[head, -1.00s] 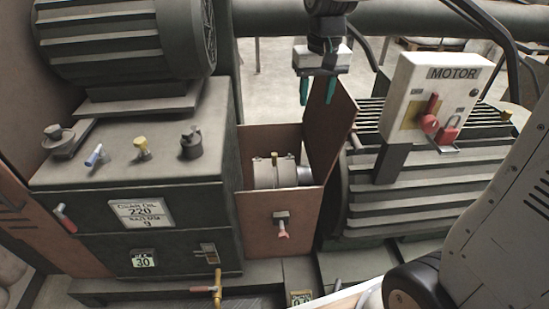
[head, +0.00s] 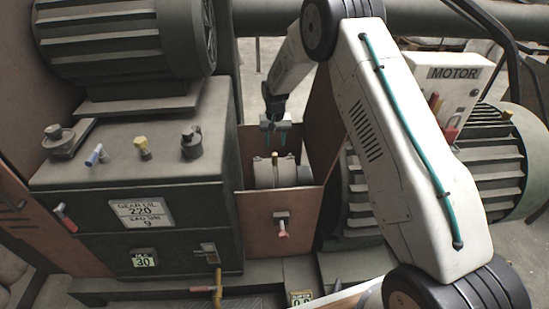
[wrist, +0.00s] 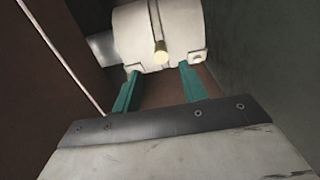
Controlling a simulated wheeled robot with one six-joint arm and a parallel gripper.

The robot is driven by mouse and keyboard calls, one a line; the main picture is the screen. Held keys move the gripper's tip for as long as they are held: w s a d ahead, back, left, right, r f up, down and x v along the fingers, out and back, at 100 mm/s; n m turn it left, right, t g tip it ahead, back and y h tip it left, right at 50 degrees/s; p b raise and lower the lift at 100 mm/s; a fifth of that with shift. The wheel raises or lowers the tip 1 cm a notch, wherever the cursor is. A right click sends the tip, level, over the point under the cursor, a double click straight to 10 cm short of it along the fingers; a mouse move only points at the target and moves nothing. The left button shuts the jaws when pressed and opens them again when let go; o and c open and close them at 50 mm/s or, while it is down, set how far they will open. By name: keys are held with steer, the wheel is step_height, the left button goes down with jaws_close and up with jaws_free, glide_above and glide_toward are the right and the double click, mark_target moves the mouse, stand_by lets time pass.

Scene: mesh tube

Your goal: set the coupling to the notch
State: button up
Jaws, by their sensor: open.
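The coupling (head: 274,174) is a pale, short cylinder lying inside the open guard box, with a thin raised band and a small brass pin (head: 275,157) standing on it. In the wrist view the coupling (wrist: 184,30) fills the top middle, and the brass pin (wrist: 161,51) points towards the camera. My gripper (head: 275,145) is over the guard box, just above the coupling. Its two green fingers (wrist: 156,80) are apart with nothing between them, pointing at the coupling's near side. I cannot make out a notch.
The brown guard box (head: 280,212) surrounds the coupling, its raised lid (head: 320,118) standing on the right. The dark gearbox (head: 130,205) with knobs on top is at left. The finned motor (head: 500,150) and white MOTOR box (head: 470,80) are at right, partly behind my arm.

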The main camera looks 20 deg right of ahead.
mark_target(275, 153)
steer(key=shift+w+f, duration=0.2)
steer(key=shift+f, duration=0.85)
step_height(275, 153, down, 7)
steer(key=shift+f, duration=0.1)
jaws_close()
